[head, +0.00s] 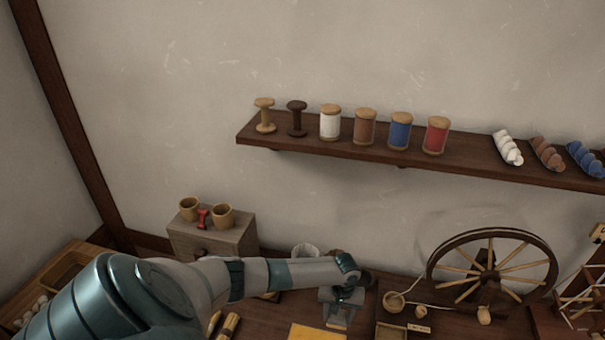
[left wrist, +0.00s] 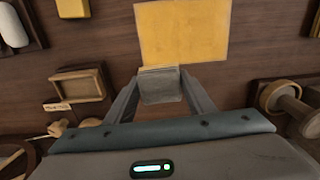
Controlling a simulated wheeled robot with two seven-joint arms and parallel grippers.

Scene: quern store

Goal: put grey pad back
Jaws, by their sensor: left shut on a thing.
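My left gripper (left wrist: 160,92) is shut on a grey pad (left wrist: 160,86), a small block with a paler top edge held between its two fingers. My arm hides part of the bench in the head view. My right gripper is not in view.
A spinning wheel (head: 490,270) and a small labelled wooden tray (head: 391,331) stand to the right. A grey cabinet (head: 213,240) with two cups is behind my arm. A wall shelf (head: 380,160) holds spools and yarn. Brushes (head: 229,325) lie left of the sheet.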

